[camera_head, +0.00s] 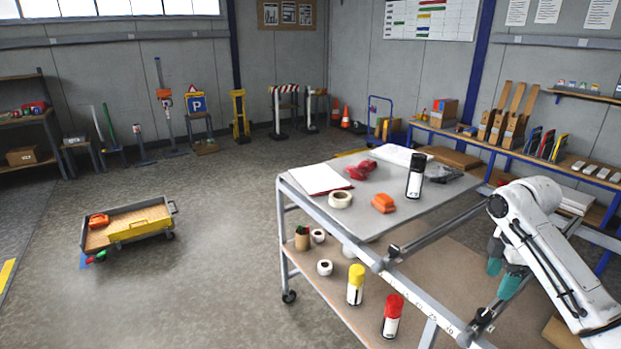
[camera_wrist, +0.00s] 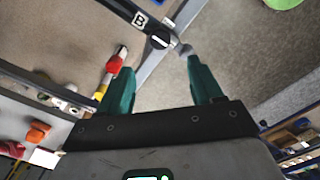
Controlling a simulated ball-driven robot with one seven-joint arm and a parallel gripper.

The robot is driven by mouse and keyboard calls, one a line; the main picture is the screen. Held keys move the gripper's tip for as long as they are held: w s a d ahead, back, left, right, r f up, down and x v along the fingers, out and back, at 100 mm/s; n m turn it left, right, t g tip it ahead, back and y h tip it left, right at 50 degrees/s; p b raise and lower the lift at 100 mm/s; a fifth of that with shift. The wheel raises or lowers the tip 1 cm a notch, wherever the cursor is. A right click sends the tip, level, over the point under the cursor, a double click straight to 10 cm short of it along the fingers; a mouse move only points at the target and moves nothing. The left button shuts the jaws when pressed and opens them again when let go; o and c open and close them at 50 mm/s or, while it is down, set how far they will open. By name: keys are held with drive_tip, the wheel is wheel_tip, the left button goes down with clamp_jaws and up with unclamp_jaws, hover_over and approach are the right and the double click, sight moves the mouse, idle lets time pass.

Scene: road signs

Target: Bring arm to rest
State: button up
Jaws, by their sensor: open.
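My arm reaches in from the right in the head view. My gripper (camera_head: 503,277) points down, with its teal fingers low beside the right end of the grey-topped cart (camera_head: 300,190). In the wrist view my gripper (camera_wrist: 160,82) is open, its two teal fingers well apart. I see no object held between them. A cart rail with a black round fitting (camera_wrist: 159,39) shows beyond the fingertips. I cannot tell how far the fingers are from the rail.
The cart top bears a black spray can (camera_head: 415,175), an orange item (camera_head: 383,203) and a tape roll (camera_head: 340,199). Yellow-capped (camera_head: 355,285) and red-capped (camera_head: 392,316) cans stand on its lower shelf. A low trolley (camera_head: 98,238) stands left. Floor between is clear.

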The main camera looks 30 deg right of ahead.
drive_tip(key=w+a+f+m+t+y+b, duration=0.1)
drive_tip(key=w+a+f, duration=0.3)
drive_tip(key=a, duration=0.6)
drive_tip(key=w+a+f+m+t+y+b, duration=0.1)
drive_tip(key=w+a+f, duration=0.35)
drive_tip(key=a, duration=0.55)
drive_tip(key=s+a+f+m+t+b, duration=0.1)
drive_tip(key=a+f, duration=0.2)
drive_tip(key=a, duration=0.3)
drive_tip(key=s+a+f+m, duration=0.1)
drive_tip(key=s+a+f, duration=0.15)
drive_tip(key=a, duration=0.35)
drive_tip(key=s+a+f+m+b, duration=0.1)
drive_tip(key=s+a+f+m, duration=0.2)
drive_tip(key=s+a+f, duration=0.4)
drive_tip(key=s+d+f+m+g+h, duration=0.1)
drive_tip(key=s+m, duration=0.1)
drive_tip(key=s, duration=0.6)
drive_tip(key=s+d+f+m+g+h+b, duration=0.1)
drive_tip(key=s+d, duration=0.1)
drive_tip(key=s, duration=0.5)
drive_tip(key=shift+s+d+f+m, duration=0.15)
drive_tip(key=shift+s+d+m, duration=0.1)
drive_tip(key=shift+s+m, duration=0.15)
